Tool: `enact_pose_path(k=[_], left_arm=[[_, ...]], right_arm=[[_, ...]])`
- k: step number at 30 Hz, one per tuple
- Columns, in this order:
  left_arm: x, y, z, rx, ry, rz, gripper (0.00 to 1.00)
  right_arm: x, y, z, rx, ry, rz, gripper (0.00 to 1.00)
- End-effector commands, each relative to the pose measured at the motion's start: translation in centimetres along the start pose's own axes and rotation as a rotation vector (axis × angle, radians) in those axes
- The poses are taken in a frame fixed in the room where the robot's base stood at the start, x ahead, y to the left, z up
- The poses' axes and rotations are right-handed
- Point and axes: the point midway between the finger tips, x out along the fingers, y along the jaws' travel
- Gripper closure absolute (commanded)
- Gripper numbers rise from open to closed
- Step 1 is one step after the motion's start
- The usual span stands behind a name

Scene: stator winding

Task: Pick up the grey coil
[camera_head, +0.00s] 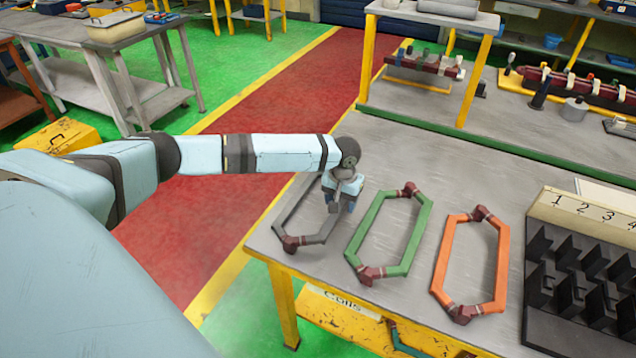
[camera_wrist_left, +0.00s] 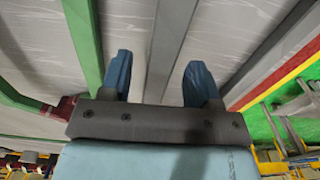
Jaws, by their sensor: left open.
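The grey coil (camera_head: 283,226) lies flat on the workbench at the left of a row of coils, a long hexagonal loop with dark red ends. My left gripper (camera_head: 343,206) is over its right long side and hides part of it. In the left wrist view, my left gripper (camera_wrist_left: 158,85) shows two blue fingers spread apart. A grey bar of the coil (camera_wrist_left: 170,45) runs between the fingers; I cannot tell how far below the tips it is. My right gripper is not in view.
A green coil (camera_head: 372,222) lies just right of the grey one, and an orange coil (camera_head: 502,262) farther right. A numbered black slotted rack (camera_head: 555,316) stands at the right. A yellow-legged shelf (camera_head: 425,124) stands at the back. The bench (camera_head: 262,244) ends near the grey coil's left side.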

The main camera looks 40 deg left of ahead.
Motion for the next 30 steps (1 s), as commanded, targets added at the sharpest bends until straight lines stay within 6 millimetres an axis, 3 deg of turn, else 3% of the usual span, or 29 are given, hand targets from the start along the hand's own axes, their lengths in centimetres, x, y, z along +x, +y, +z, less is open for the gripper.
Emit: enact_pose_path(k=[5,12,13,20,30], left_arm=[[1.9,0.0,0.0,0.0,0.0,0.0,0.44],[2.2,0.0,0.0,0.001,0.0,0.0,0.44],[2.2,0.0,0.0,0.001,0.0,0.0,0.46],[2.2,0.0,0.0,0.0,0.0,0.0,0.99],[2.1,0.0,0.0,0.0,0.001,0.001,1.0]], right_arm=[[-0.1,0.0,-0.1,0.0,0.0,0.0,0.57],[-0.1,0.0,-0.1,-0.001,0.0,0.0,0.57],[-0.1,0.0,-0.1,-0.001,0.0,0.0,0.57],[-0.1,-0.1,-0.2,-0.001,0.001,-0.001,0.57],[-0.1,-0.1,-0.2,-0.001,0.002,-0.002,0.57]])
